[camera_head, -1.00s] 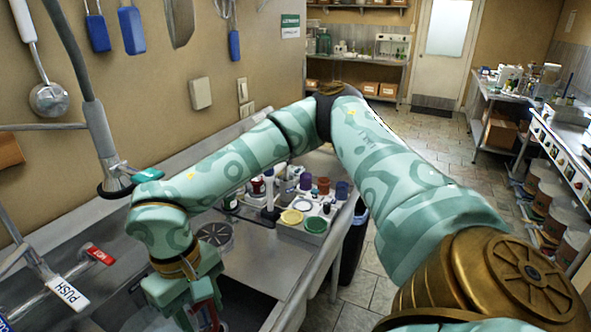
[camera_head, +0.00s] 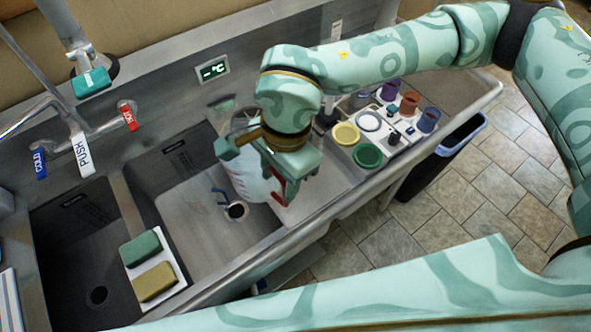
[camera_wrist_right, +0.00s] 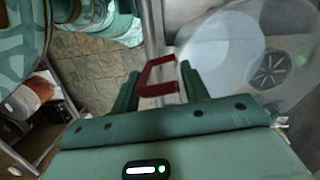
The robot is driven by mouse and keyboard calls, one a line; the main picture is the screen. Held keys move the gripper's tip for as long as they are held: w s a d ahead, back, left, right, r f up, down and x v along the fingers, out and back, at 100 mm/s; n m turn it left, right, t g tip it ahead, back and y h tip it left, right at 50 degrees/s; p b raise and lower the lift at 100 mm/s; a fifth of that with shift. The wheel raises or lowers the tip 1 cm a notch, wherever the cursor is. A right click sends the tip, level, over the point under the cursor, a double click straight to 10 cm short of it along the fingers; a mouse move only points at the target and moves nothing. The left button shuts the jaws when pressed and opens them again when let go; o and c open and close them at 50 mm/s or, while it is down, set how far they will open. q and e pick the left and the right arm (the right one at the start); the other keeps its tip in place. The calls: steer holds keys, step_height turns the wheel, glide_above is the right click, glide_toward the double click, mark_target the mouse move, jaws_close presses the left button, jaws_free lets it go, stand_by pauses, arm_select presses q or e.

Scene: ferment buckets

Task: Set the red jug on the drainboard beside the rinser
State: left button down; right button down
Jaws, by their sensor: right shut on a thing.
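The red jug shows as a pale translucent body (camera_head: 246,178) with a red handle (camera_head: 279,198). My right gripper (camera_head: 283,184) is shut on the handle, and the jug hangs near the boundary of the right basin and the drainboard (camera_head: 318,192). In the right wrist view the red handle (camera_wrist_right: 158,80) lies between the fingers, with the clear body (camera_wrist_right: 215,50) beyond. A round slotted dark disc (camera_wrist_right: 270,68), likely the rinser, appears through or behind the jug there. In the head view my wrist hides that spot. I cannot tell whether the jug touches the surface. My left gripper is out of view.
A green sponge (camera_head: 141,248) and a tan sponge (camera_head: 154,281) lie by the left basin (camera_head: 75,245).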

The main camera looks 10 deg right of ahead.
steer(key=shift+s+a+r+m, duration=0.1)
steer(key=shift+s+a+m, duration=0.1)
steer(key=shift+a, duration=0.15)
steer(key=shift+s+a+m, duration=0.1)
steer(key=shift+a+m, duration=0.1)
steer(key=shift+a, duration=0.1)
steer(key=shift+w, duration=0.3)
steer(key=w+d+f+p, duration=0.2)
steer(key=w+d+f, duration=0.6)
steer(key=f, duration=0.5)
steer(key=shift+w+d, duration=0.35)
steer(key=shift+w, duration=0.7)
steer(key=c, duration=0.7)
jaws_free()
steer(key=shift+f, duration=0.15)
